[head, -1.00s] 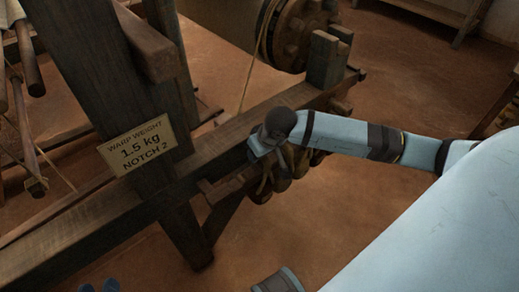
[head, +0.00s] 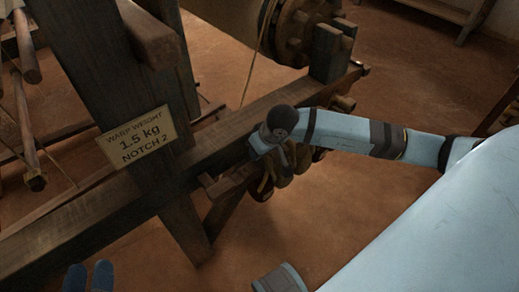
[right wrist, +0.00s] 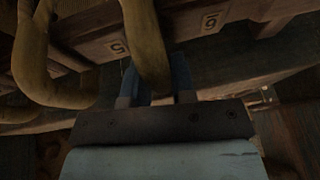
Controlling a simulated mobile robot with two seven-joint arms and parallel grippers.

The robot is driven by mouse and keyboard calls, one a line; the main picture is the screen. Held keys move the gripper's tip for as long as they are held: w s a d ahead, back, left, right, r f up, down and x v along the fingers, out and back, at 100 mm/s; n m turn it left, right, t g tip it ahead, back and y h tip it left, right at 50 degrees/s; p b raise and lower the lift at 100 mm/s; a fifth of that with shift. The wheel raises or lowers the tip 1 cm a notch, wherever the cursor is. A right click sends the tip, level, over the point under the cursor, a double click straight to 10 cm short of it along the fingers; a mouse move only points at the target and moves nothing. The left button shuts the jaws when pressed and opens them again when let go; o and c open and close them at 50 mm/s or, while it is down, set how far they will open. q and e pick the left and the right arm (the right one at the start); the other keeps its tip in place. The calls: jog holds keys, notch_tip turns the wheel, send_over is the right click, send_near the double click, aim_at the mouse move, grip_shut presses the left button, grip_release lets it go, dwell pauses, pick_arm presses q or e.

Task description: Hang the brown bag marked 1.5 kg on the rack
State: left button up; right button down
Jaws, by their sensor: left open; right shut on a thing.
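Several brown bags (head: 285,180) hang close together at the rack (head: 232,183) on the loom's side beam. My right gripper is at these bags; its fingers are largely hidden by its own wrist in the head view. In the right wrist view, the right gripper (right wrist: 160,88) is shut on a brown, strap-like part of a bag (right wrist: 146,45), right by the rack's numbered edge (right wrist: 165,28). No weight mark on this bag can be read. My left gripper (head: 89,277) is open and empty, with only its blue fingertips showing at the bottom left.
A sign (head: 136,138) on the loom post reads "WARP WEIGHT 1.5 kg NOTCH 2". The heavy side beam (head: 100,222) runs diagonally past the post. More brown loops (right wrist: 60,75) hang left of the held one. The floor (head: 190,277) in front is clear.

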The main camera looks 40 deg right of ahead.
pick_arm(q)
jog(key=shift+w+d+f+b, duration=0.1)
jog(key=shift+f+b, duration=0.3)
jog(key=shift+f, duration=0.15)
pick_arm(e)
jog(key=shift+f, duration=0.1)
jog(key=c, duration=0.9)
grip_release()
jog(key=shift+o, duration=0.2)
jog(key=shift+f, duration=0.2)
jog(key=shift+p+v, duration=0.3)
jog(key=shift+v, duration=0.65)
pick_arm(q)
jog(key=f, duration=0.1)
jog(key=a+f+g+y+p, duration=0.1)
jog(key=f+g+p, duration=0.1)
jog(key=shift+s+a+y, duration=0.3)
jog(key=shift+a, duration=0.05)
pick_arm(e)
jog(key=v, duration=1.2)
